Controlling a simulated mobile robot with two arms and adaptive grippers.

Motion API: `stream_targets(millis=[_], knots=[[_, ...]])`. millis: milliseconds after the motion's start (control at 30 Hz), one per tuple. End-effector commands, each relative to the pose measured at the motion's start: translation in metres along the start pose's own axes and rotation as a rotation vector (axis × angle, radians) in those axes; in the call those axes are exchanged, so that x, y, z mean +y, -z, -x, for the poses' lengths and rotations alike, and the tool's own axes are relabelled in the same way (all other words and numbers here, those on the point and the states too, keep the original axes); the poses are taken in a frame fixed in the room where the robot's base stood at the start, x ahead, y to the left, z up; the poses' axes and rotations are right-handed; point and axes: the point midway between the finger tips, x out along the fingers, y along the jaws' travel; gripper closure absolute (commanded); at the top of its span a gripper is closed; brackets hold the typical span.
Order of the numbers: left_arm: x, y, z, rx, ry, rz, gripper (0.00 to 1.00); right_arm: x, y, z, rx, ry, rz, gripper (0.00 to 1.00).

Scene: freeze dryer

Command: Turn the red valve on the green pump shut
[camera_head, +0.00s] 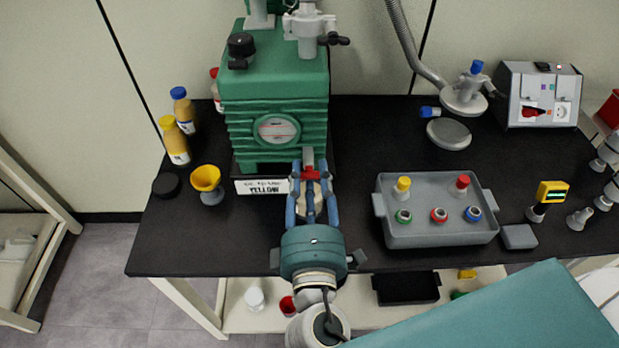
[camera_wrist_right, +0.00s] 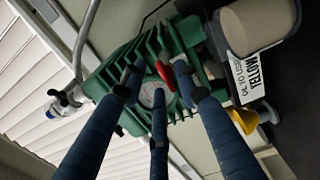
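The green pump (camera_head: 278,105) stands at the back left of the black table. Its red valve (camera_head: 311,174) sits on the lower front right and is partly covered by my right gripper in the head view. My right gripper (camera_head: 311,172) is open, with its blue fingers spread on either side of the valve. In the right wrist view, the red valve handle (camera_wrist_right: 165,75) lies between the spread fingertips (camera_wrist_right: 159,82), just beyond them. I cannot tell whether any finger touches it. The pump's round gauge (camera_wrist_right: 152,96) shows behind the fingers. My left gripper is not in view.
A beige cup-like container (camera_wrist_right: 258,25) stands near the valve, with a white label (camera_head: 262,186) to its left. A yellow funnel (camera_head: 207,180) and bottles (camera_head: 175,140) are left. A grey tray (camera_head: 440,235) with coloured caps is right.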

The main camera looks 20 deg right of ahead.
Motion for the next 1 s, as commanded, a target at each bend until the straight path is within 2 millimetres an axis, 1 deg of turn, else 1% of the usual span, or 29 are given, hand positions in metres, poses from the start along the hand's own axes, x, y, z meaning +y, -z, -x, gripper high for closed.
stream_targets(millis=[167,267,367,600,733,900,1000], knots=[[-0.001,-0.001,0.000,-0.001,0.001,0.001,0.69,-0.003,0.000,0.001,0.000,0.005,0.002,0.69],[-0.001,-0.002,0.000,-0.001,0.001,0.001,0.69,-0.004,0.000,0.006,0.001,0.007,0.004,0.69],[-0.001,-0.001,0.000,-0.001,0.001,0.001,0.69,-0.004,0.001,0.019,0.003,0.008,0.005,0.69],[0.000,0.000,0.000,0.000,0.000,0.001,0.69,-0.004,0.001,0.070,0.003,0.009,0.004,0.69],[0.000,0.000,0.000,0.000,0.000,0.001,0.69,-0.002,0.000,0.095,0.003,0.006,0.003,0.69],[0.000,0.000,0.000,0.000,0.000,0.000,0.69,-0.002,0.000,0.115,0.001,0.005,0.002,0.69],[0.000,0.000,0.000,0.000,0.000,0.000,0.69,-0.001,0.000,0.120,0.001,0.003,0.001,0.69]])
